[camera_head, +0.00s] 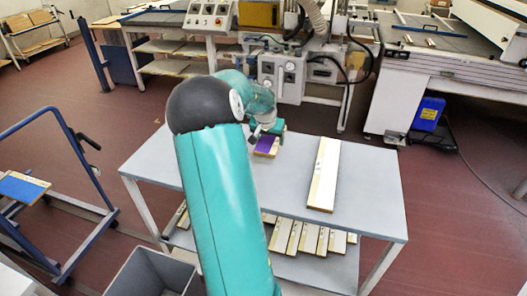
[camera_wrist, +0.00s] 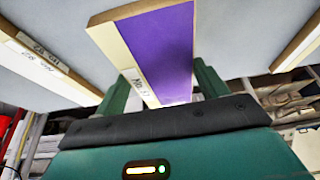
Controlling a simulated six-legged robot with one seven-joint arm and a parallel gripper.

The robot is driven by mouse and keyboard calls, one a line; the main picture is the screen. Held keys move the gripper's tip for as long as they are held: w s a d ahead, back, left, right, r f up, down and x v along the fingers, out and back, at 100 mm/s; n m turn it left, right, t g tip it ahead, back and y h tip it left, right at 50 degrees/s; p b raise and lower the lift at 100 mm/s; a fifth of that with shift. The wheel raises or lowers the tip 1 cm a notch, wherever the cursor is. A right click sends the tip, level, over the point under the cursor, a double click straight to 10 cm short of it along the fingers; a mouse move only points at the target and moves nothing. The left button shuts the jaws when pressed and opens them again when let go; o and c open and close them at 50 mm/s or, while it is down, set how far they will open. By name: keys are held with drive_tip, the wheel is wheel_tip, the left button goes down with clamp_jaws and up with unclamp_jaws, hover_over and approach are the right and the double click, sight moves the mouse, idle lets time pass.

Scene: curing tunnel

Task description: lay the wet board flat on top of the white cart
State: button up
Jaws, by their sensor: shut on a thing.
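The board with a glossy purple face and a pale bare strip (camera_wrist: 158,50) is held between the two green fingers of my gripper (camera_wrist: 163,88) in the wrist view. Dark lettering marks its pale strip. In the head view the purple board (camera_head: 266,146) shows at the end of my arm, over the far part of the grey table (camera_head: 280,182); I cannot tell whether it touches the tabletop. My gripper (camera_head: 268,130) is partly hidden by my arm. A light-framed rack or cart (camera_head: 38,48) with pale boards stands at the far left; I cannot tell whether it is the white cart.
A white-faced board (camera_head: 324,173) lies on the table's right half. Several boards (camera_head: 300,236) lie on its lower shelf. A blue-framed trolley (camera_head: 72,205) carrying a blue board (camera_head: 22,187) stands left. A grey bin (camera_head: 150,272) is in front. Machines line the back; red floor is open at left.

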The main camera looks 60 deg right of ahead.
sight(263, 159)
drive_tip(key=shift+w+a+f, duration=0.35)
drive_tip(key=shift+f, duration=0.2)
drive_tip(key=shift+w+a+f, duration=0.3)
drive_tip(key=shift+a+f, duration=0.05)
drive_tip(key=shift+f, duration=0.15)
drive_tip(key=shift+w+a+f, duration=0.15)
drive_tip(key=shift+f, duration=1.55)
drive_tip(key=shift+f, duration=0.1)
drive_tip(key=o, duration=1)
drive_tip(key=shift+f, duration=0.1)
